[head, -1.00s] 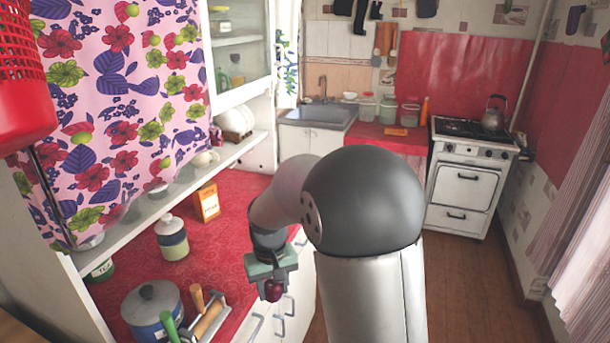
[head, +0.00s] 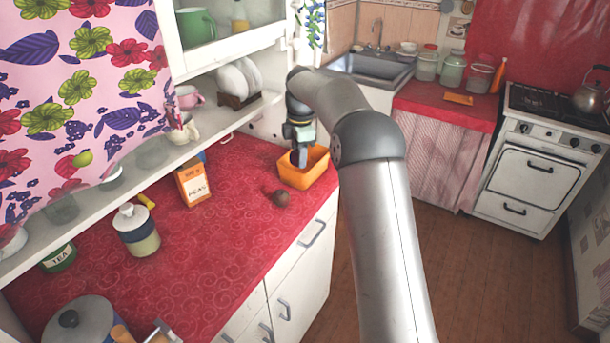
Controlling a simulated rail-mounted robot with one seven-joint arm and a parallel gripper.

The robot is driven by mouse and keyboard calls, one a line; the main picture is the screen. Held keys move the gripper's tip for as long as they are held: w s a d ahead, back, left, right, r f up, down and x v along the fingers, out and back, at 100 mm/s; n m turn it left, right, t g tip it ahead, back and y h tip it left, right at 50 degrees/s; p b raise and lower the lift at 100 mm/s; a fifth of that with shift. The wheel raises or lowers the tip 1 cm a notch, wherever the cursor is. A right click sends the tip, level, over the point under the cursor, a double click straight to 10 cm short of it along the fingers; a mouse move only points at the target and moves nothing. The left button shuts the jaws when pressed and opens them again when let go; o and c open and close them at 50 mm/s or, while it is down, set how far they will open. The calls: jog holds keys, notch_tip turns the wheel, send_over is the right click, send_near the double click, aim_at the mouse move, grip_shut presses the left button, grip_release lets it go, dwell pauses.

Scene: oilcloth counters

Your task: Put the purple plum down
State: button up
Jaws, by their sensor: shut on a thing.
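My gripper (head: 299,158) points down into an orange square bin (head: 304,178) on the far end of the red counter. Its fingers are small and dark in the head view, at about the bin's rim. My gripper is shut on the purple plum, but I cannot make the plum out between the fingers and the bin walls. Whether the plum touches the bin floor cannot be told.
A round brown item (head: 281,198) lies on the red counter (head: 215,240) just in front of the bin. A peas box (head: 193,183), a lidded jar (head: 137,231) and a pot (head: 80,325) stand nearer. A shelf (head: 225,115) runs along the left.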

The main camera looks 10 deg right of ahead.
aim_at(299, 170)
jog(key=w+n, duration=0.5)
jog(key=n, duration=0.2)
jog(key=f, duration=0.6)
jog(key=f+p, duration=0.1)
jog(key=f, duration=0.2)
jog(key=shift+s+d+f, duration=0.15)
jog(key=shift+s+d, duration=0.1)
jog(key=shift+d, duration=0.05)
jog(key=shift+f, duration=0.1)
jog(key=o, duration=0.7)
